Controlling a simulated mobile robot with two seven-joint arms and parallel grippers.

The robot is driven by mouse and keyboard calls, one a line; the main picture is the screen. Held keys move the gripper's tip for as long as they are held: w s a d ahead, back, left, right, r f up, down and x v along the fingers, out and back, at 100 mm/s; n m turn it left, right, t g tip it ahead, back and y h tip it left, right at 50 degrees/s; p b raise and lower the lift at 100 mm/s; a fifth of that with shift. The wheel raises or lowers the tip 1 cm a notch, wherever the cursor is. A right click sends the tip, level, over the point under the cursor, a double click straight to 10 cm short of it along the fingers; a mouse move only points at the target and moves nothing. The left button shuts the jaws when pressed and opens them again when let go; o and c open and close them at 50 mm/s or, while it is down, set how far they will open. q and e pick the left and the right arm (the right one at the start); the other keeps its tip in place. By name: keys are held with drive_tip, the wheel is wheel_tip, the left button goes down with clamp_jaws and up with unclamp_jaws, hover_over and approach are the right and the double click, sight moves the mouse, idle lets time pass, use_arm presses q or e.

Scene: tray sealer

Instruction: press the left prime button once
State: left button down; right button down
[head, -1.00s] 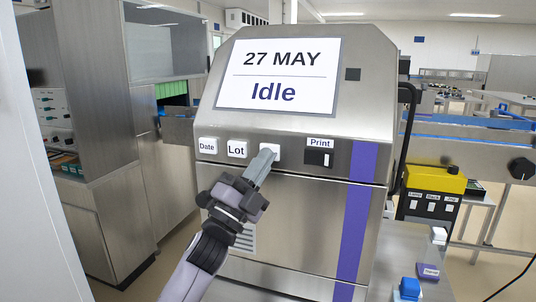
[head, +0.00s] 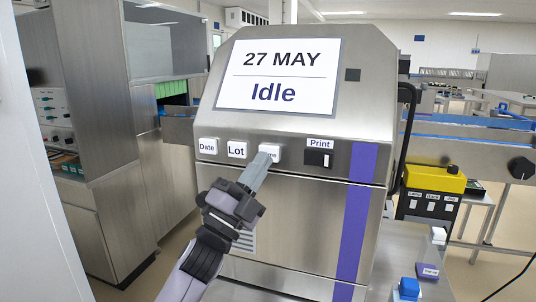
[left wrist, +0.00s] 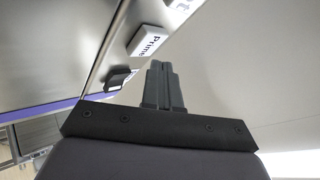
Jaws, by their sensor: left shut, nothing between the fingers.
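The white Prime button (head: 273,153) is on the front of the steel machine, right of the Lot button (head: 237,149). In the head view my left gripper covers part of its label. A small gap shows in the wrist view, where the gripper (left wrist: 161,66) points toward the panel. My right gripper is not in view.
The Date button (head: 207,146) is at the left of the row, and the Print switch (head: 318,158) is to the right. The screen (head: 277,76) reads "27 MAY" and "Idle". A yellow-topped box (head: 435,179) and a blue object (head: 409,287) stand at the right.

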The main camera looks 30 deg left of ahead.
use_arm(q)
drive_tip(key=shift+y, duration=0.3)
drive_tip(key=shift+s+d+p, duration=0.1)
drive_tip(key=shift+s+d, duration=0.1)
drive_tip(key=shift+s, duration=0.6)
drive_tip(key=shift+s+d+p, duration=0.1)
drive_tip(key=shift+s+d, duration=0.1)
drive_tip(key=shift+s, duration=0.6)
drive_tip(key=shift+s+d+p, duration=0.1)
drive_tip(key=shift+s+d, duration=0.1)
drive_tip(key=shift+s, duration=0.6)
